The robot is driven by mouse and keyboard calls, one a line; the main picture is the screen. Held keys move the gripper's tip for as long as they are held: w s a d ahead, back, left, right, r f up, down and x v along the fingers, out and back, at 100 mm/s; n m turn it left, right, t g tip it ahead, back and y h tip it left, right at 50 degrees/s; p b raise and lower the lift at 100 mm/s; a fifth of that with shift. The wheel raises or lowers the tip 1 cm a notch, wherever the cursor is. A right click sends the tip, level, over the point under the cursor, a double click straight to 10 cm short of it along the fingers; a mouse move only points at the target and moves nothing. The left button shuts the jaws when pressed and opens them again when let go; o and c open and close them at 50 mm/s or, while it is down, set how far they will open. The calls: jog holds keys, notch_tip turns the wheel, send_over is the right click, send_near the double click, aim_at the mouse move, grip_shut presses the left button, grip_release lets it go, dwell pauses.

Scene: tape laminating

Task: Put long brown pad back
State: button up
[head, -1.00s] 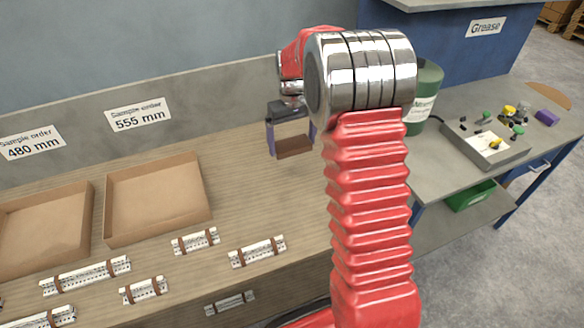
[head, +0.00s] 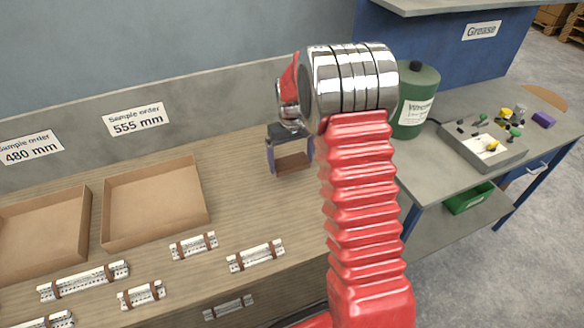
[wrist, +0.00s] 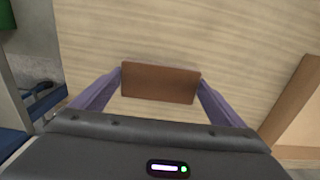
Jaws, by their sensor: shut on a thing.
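The long brown pad (wrist: 160,83) is held between the two purple fingers of my gripper (wrist: 160,85) in the wrist view, gripped at its ends. In the head view the brown pad (head: 294,163) hangs between the fingertips of my gripper (head: 292,164), over the bare wooden bench top. Whether the pad touches the bench or is just above it I cannot tell. My arm stands right of the gripper and hides part of the bench behind it.
Two open cardboard trays (head: 152,243) (head: 30,272) lie on the bench at left. Several strapped metal pieces (head: 256,255) lie along its front. A green canister (head: 418,100) and a grey box (head: 483,144) stand on the right table. The bench around the gripper is clear.

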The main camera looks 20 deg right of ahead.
aim_at(291, 162)
jog(key=shift+f, duration=1.9)
jog(key=o, duration=0.7)
notch_tip(291, 162, up, 11)
jog(key=shift+r, duration=0.55)
